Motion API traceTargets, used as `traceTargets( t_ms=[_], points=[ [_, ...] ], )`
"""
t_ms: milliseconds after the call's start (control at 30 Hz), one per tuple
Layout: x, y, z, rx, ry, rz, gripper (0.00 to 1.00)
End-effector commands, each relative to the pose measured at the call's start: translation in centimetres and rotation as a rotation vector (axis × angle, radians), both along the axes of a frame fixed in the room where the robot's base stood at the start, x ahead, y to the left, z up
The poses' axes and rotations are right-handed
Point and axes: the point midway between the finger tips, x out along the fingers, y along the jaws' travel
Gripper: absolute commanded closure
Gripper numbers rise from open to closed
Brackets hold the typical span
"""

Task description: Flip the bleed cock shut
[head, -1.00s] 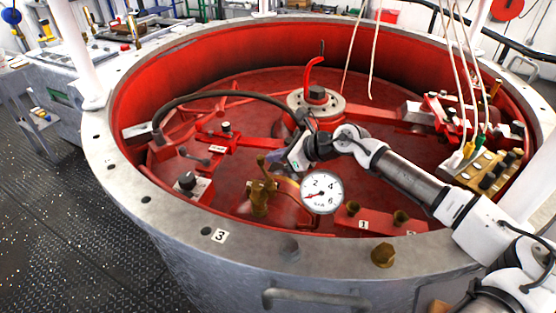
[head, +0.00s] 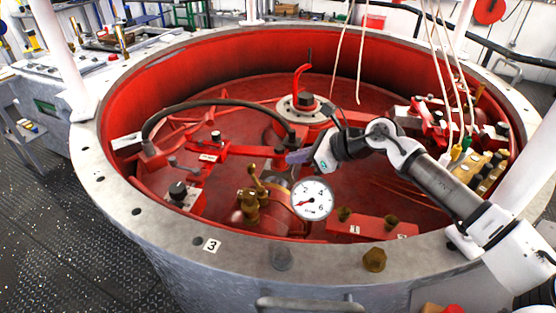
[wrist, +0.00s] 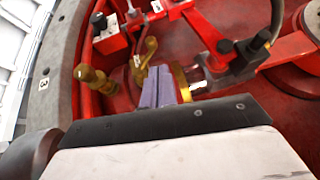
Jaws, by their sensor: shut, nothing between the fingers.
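The bleed cock (head: 250,205) is a brass valve inside the near wall of the red pan, left of the white dial gauge (head: 312,200). Its brass lever (head: 257,178) stands up from the body, tilted slightly left at the top. The lever also shows in the wrist view (wrist: 149,50), just beyond the fingertips, with a brass fitting (wrist: 92,78) to its left. My gripper (head: 296,157) is above and right of the lever, behind the gauge, and looks apart from it. Its purple-grey fingers (wrist: 159,86) are together and empty. The cock's lower body is partly hidden.
The pan's grey rim (head: 160,222) curves around the near side, with a "3" label. A black hose (head: 215,103) arches behind the cock. A red block with brass fittings (head: 370,228) lies right of the gauge. Ropes hang at the right.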

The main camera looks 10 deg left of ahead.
Motion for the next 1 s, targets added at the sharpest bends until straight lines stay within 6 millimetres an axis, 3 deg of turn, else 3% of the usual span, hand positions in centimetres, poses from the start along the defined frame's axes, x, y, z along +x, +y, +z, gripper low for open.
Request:
traceTargets(
  t_ms=[200,400,767,1000],
  points=[
    [-0.5,-2.9,1.8,0.000,0.000,-0.001,1.00],
    [-0.7,-3.6,2.3,0.000,0.001,0.001,1.00],
    [-0.5,-3.5,2.3,-0.011,-0.005,0.012,1.00],
    [1.1,-1.6,2.6,-0.179,-0.066,0.168,1.00]
  ],
)
